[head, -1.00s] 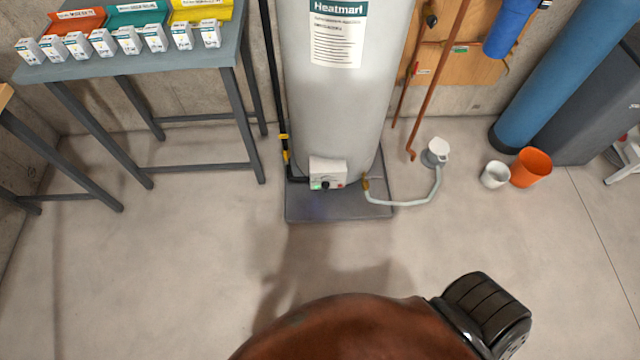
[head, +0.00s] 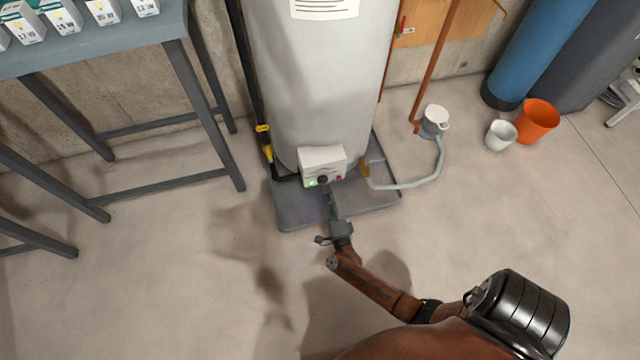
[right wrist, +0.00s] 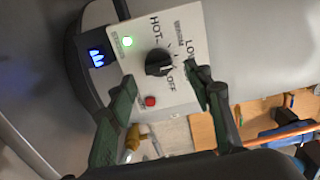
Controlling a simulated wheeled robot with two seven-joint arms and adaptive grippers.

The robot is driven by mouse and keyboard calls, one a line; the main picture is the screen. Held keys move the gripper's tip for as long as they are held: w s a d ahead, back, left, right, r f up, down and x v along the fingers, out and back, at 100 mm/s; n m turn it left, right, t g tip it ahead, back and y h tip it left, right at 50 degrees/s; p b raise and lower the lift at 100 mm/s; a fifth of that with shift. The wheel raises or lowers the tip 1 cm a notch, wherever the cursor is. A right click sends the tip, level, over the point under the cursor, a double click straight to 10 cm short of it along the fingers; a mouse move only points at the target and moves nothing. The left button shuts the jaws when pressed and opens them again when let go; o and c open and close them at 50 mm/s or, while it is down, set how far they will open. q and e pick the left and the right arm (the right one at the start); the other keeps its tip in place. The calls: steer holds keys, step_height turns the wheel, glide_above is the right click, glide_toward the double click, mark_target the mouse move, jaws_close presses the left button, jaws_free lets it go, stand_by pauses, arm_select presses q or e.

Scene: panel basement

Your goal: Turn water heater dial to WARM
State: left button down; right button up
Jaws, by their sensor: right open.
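The grey water heater (head: 315,85) stands on a dark base slab (head: 300,212), with a white control box (head: 322,160) low on its front. In the right wrist view, the box (right wrist: 190,20) carries a black dial (right wrist: 158,63), a lit green light (right wrist: 127,41) and a red button (right wrist: 150,101). The words HOT, LOW and OFF are readable around the dial; smaller print is not. I cannot tell the dial's setting. My right gripper (head: 329,197) is in front of the box. Its open fingers (right wrist: 160,75) lie either side of the dial in the picture, apparently short of it. My left gripper is out of view.
A pale hose (head: 405,185) runs from the heater's brass valve (head: 365,168) to a white pump (head: 434,120). A black pipe with a yellow valve (head: 264,142) is left of the box. A grey table (head: 100,50) stands left. The floor in front is clear.

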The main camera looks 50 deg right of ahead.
mark_target(324, 184)
steer(key=b+x, duration=0.1)
steer(key=x, duration=0.4)
steer(key=shift+w+f+b, duration=0.1)
steer(key=shift+f+b, duration=0.1)
steer(key=shift+b, duration=0.15)
steer(key=shift+w+r, duration=0.1)
steer(key=shift+w, duration=0.05)
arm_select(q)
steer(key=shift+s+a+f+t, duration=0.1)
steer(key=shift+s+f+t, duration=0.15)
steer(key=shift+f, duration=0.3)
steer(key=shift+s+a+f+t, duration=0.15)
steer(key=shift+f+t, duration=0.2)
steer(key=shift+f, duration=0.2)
arm_select(e)
steer(key=shift+c, duration=0.2)
steer(key=c, duration=1.1)
steer(key=shift+o, duration=0.2)
